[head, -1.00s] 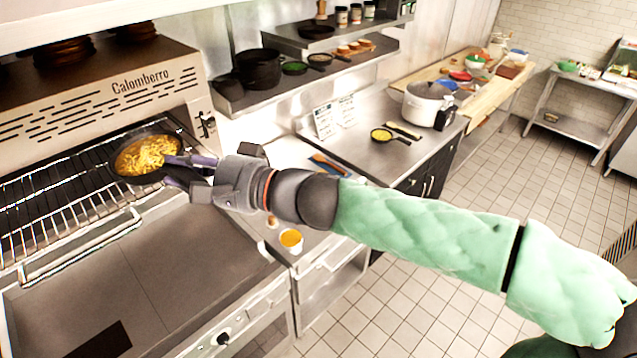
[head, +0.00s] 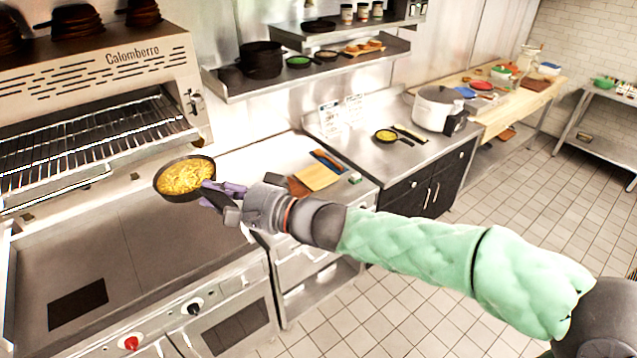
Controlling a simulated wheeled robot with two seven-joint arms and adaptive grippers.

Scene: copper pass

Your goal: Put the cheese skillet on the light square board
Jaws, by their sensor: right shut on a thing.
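The cheese skillet (head: 186,179), a dark round pan filled with yellow shredded cheese, is in the air in front of the grill oven, roughly level. My right gripper (head: 222,196) is shut on its handle, at the pan's right side. The light square board (head: 318,177) lies on the steel counter to the right of the gripper, apart from the skillet. A darker brown piece (head: 296,187) shows at its left edge. My left gripper is not in view.
The grill oven (head: 95,65) with its wire rack is at the left, above a flat griddle (head: 160,240). A brown board with a blue item (head: 328,160) lies behind the light board. A small yellow pan (head: 386,135) and a white pot (head: 437,108) stand farther right.

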